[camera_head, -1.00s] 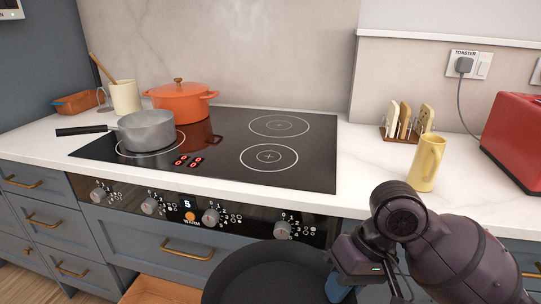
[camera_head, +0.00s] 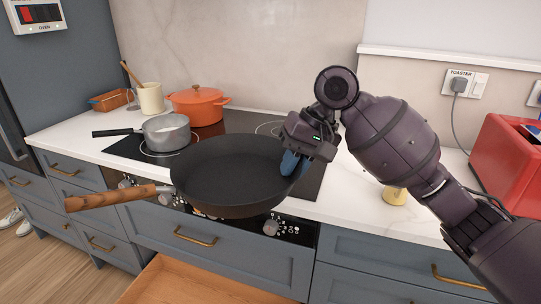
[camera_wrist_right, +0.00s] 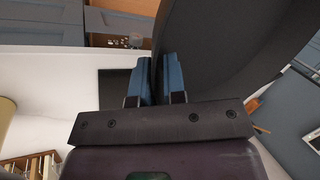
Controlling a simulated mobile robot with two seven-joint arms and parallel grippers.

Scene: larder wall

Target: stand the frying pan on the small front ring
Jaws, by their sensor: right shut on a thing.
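The black frying pan (camera_head: 232,172) with a brown wooden handle (camera_head: 110,198) is held roughly level over the front edge of the hob (camera_head: 128,147). Its handle points left. My right gripper (camera_head: 291,164) is shut on the pan's right rim. In the right wrist view the blue fingers (camera_wrist_right: 160,78) pinch the dark pan wall (camera_wrist_right: 225,45). The front right ring of the hob is hidden behind the pan and gripper. Part of the back right ring (camera_head: 264,128) shows behind the pan. My left gripper is not in view.
A grey saucepan (camera_head: 167,136) stands on the front left ring, its handle pointing left. An orange pot (camera_head: 197,105) stands behind it. A red toaster (camera_head: 508,152) stands at the right. An open wooden drawer (camera_head: 190,283) juts out below.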

